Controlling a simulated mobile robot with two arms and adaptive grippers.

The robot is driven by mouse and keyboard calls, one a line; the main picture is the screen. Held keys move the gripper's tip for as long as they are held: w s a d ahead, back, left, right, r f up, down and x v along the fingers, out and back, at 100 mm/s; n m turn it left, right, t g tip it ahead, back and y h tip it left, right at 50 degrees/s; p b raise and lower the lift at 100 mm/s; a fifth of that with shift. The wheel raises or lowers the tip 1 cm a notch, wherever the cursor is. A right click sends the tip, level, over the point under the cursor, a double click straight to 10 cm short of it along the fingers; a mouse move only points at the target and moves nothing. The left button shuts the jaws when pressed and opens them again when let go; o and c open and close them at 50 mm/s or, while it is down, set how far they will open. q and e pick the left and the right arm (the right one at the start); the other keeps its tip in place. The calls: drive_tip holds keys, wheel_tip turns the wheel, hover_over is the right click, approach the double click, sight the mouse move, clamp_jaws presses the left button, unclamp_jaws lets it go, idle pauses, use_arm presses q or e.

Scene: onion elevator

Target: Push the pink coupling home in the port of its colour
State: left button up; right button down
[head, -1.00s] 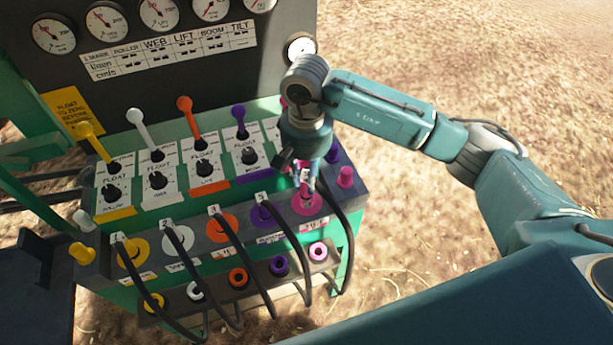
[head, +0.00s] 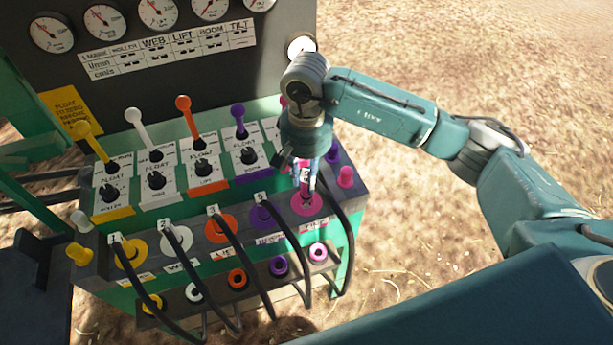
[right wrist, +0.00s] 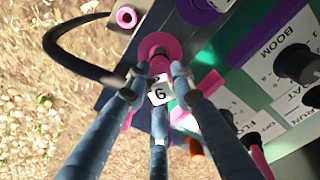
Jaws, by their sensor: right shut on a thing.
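The pink port (head: 312,209) is the rightmost of the row of coloured ports on the panel's sloping front. My right gripper (head: 306,183) points down over it, shut on the pink coupling, which bears a white number tag (right wrist: 159,93). In the right wrist view the fingers (right wrist: 158,88) close around the coupling, and the pink port (right wrist: 158,43) shows just beyond them. A black hose (head: 349,232) runs down from the coupling. The fingers hide much of the coupling, so I cannot tell how deep it sits. My left gripper is not in view.
Couplings with hoses stand at the yellow (head: 127,252), white (head: 177,238), orange (head: 221,227) and purple (head: 265,213) ports. A pink knob (head: 345,177) stands close right of my gripper. A lower rack holds coloured sockets, the pink one (head: 318,252) at right. Levers rise behind.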

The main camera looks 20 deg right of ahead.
drive_tip(key=shift+f+b, duration=0.1)
drive_tip(key=shift+b, duration=0.4)
idle(0.3)
drive_tip(key=shift+f, duration=0.15)
drive_tip(key=shift+f+b, duration=0.25)
drive_tip(key=shift+b, duration=0.25)
drive_tip(key=shift+f+b, duration=0.65)
drive_tip(key=shift+b, duration=0.35)
drive_tip(key=shift+f, duration=0.1)
idle(0.9)
drive_tip(key=shift+b, duration=0.5)
